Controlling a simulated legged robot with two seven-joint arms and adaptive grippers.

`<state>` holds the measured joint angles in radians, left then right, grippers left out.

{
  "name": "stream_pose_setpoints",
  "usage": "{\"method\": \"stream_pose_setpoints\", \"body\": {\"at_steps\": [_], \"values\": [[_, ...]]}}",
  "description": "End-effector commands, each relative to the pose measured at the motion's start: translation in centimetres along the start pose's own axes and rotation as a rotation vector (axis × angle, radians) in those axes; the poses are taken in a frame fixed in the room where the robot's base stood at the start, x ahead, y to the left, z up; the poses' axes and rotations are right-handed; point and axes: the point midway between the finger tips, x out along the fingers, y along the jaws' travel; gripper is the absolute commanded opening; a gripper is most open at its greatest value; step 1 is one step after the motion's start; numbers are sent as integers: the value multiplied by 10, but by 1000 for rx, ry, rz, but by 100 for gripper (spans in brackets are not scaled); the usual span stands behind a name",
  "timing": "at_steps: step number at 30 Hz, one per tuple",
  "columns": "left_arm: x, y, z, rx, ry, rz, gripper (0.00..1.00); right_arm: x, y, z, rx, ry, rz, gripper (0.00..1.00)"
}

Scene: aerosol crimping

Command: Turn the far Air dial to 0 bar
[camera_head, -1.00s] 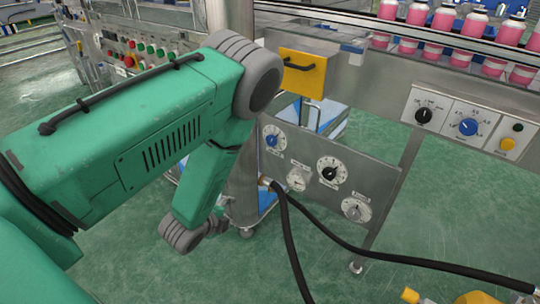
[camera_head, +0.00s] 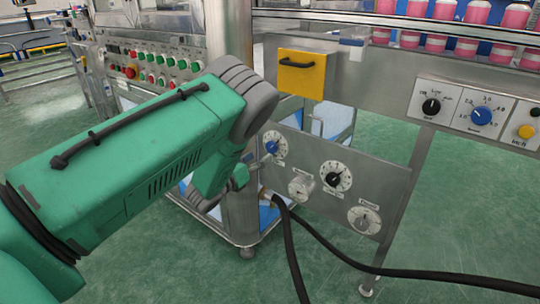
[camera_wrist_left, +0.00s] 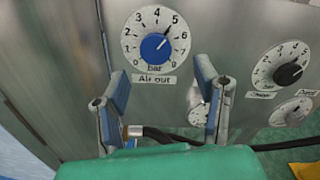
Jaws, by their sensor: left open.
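The far Air dial (camera_head: 273,146) is a white round scale with a blue knob, at the upper left of the grey panel. In the left wrist view this dial (camera_wrist_left: 155,45) is labelled "Air out" and "bar", and its pointer leans up and right, near 5. My left gripper (camera_wrist_left: 163,80) is open, its two blue-padded fingers apart below the dial in that view, with nothing between them. In the head view my left gripper (camera_head: 258,161) is close to the dial, partly hidden by my arm. Whether a finger touches the knob cannot be told. My right gripper is not in view.
A black hose (camera_head: 290,245) comes off below. A steel post (camera_head: 238,215) stands left of the panel, and a yellow handled box (camera_head: 302,82) is above it.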

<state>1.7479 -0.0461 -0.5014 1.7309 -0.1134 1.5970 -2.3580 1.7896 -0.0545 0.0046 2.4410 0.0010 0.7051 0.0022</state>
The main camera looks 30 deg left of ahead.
Motion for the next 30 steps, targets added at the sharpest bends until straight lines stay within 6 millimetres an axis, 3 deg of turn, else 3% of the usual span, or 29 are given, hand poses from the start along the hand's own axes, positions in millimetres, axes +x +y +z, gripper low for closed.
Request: {"method": "stream_pose_setpoints", "body": {"at_steps": [3, 9, 22, 23, 27, 30], "values": [[25, 4, -3, -3, -4, 0, 56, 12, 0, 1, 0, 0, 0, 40], [53, 4, -3, -6, -1, 1, 56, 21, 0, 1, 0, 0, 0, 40], [65, 2, 0, -3, 1, 2, 56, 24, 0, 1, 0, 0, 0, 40], [65, 2, 0, -3, 1, 2, 52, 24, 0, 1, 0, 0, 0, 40], [64, 3, -1, -5, 1, 1, 7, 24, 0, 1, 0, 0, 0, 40], [64, 2, -1, -5, 1, 1, 7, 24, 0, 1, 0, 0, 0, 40]]}}
